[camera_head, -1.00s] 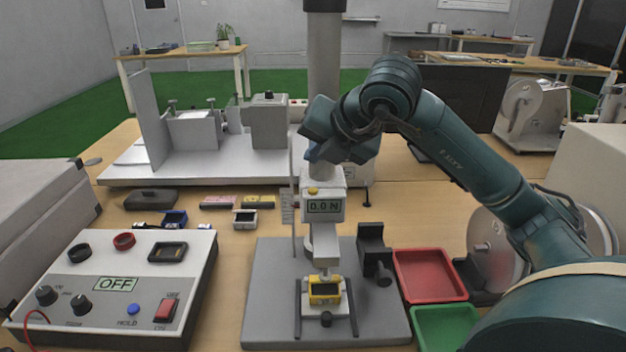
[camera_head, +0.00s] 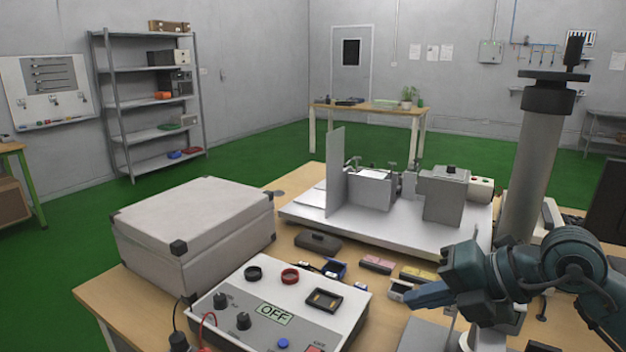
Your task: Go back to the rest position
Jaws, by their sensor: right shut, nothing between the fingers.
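My right gripper (camera_head: 428,294) is at the lower right of the head view, with its blue fingers shut and pointing left. It is empty and hangs above the workbench, in front of the grey test rig. It hides part of the bench and of the press stand's column (camera_head: 532,165) area. My left gripper is not in view.
The workbench (camera_head: 110,300) carries a control box (camera_head: 243,287) with an OFF display, a grey case (camera_head: 190,238) and a white-based test rig (camera_head: 385,222). Small parts, among them a pink block (camera_head: 376,264), lie between them. Green floor (camera_head: 60,245) is clear at the left.

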